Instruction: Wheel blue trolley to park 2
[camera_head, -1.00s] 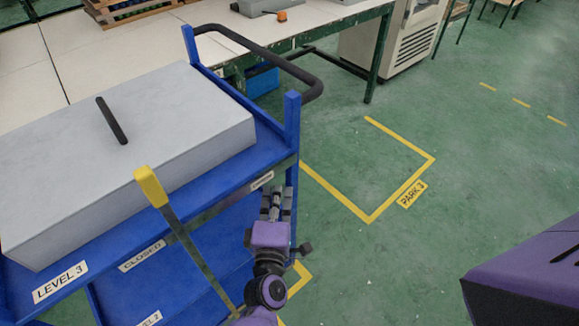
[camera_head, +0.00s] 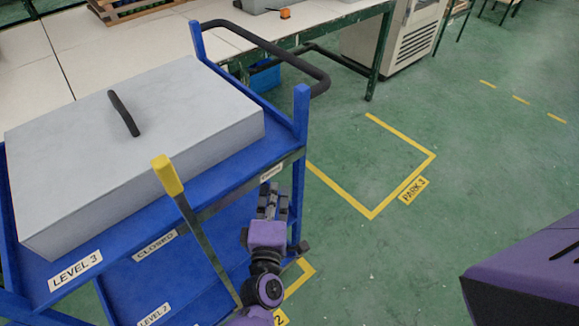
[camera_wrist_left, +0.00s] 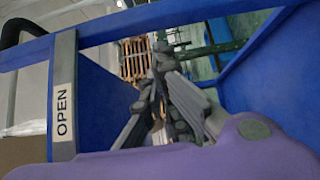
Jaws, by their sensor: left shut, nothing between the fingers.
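The blue trolley (camera_head: 302,125) stands at the left in the head view, with a grey lidded box on its top level and a black push handle (camera_head: 318,78) at its far right end. A yellow-tipped lever (camera_head: 168,175) stands in front of its side. My left gripper (camera_head: 270,195) is shut and empty, close beside the trolley's right end below the top shelf. In the left wrist view its fingers (camera_wrist_left: 162,55) are close to blue trolley parts; contact cannot be told. A yellow floor corner (camera_head: 300,278) and part of a label ending in 2 (camera_head: 281,318) show behind my arm.
A yellow bay marked PARK 3 (camera_head: 414,190) lies empty on the green floor right of the trolley. A long workbench (camera_head: 100,40) runs behind the trolley, and a grey cabinet (camera_head: 395,35) stands at its right end.

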